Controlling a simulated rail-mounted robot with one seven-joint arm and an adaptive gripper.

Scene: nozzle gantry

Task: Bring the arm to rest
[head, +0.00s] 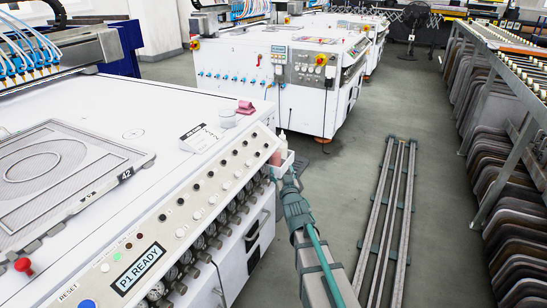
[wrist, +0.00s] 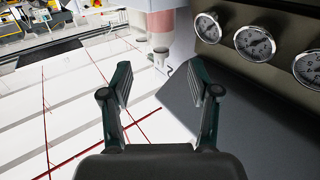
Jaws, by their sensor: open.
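My gripper (wrist: 158,82) is open in the wrist view, with its two fingers spread and nothing between them. In the head view my arm reaches up from the bottom edge, and its gripper end (head: 289,184) is beside the front of the near white machine (head: 190,105). A small white holder (head: 285,164) with a pinkish bottle (head: 276,157) is just beyond the gripper there. The pinkish bottle also shows in the wrist view (wrist: 160,24), past the fingertips and apart from them. The gripper's fingers are too small to make out in the head view.
Round gauges (wrist: 255,43) on the machine front are close on the right in the wrist view. Floor rails (head: 390,220) lie right of my arm, with a rack of dark panels (head: 500,150) beyond. A display (head: 138,267) reads "P1 READY". Grey floor between is clear.

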